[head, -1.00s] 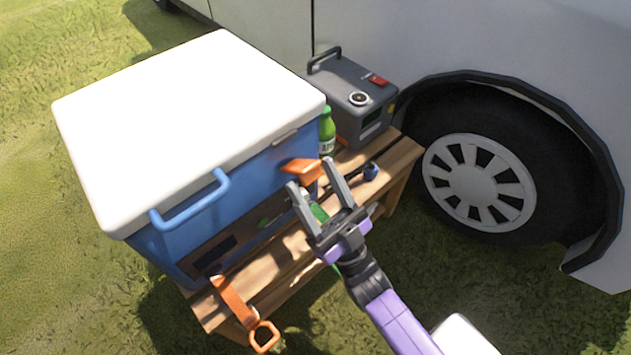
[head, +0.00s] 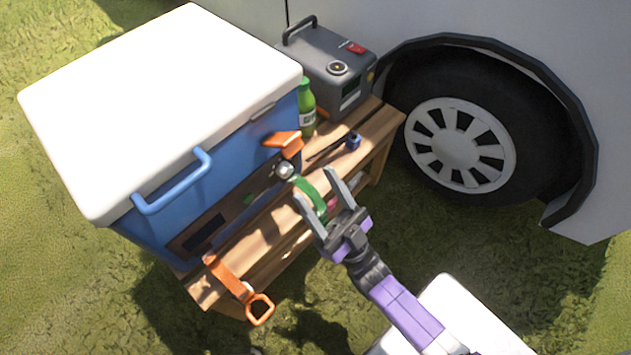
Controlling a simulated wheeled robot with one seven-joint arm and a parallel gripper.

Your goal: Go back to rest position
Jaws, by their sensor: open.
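My gripper (head: 323,190) is open, with its two grey fingers pointing up and left over the front edge of the wooden bench (head: 377,130). I cannot tell from this view whether the fingers touch anything.
A blue cooler (head: 150,232) with a white lid (head: 165,95) fills the left of the bench. A vehicle wheel (head: 460,145) stands right. Grass lies in front.

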